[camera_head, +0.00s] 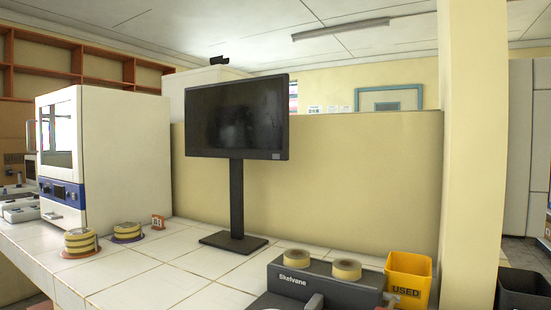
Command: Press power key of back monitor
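A black monitor (237,118) stands upright on a dark post and flat base on the white tiled bench, in front of a low yellow wall. Its screen is dark. The screen faces me, turned slightly. Its lower bezel shows a tiny mark near the right end, too small to tell whether it is a power key. The back of the monitor is hidden. Neither of my grippers is in view.
A white incubator box (124,155) stands at left on the tiled bench (160,284). Striped stacks (80,241) sit before it. A dark grey Skelvane device (325,287) and a yellow USED bin (408,277) stand front right. The bench around the monitor base is clear.

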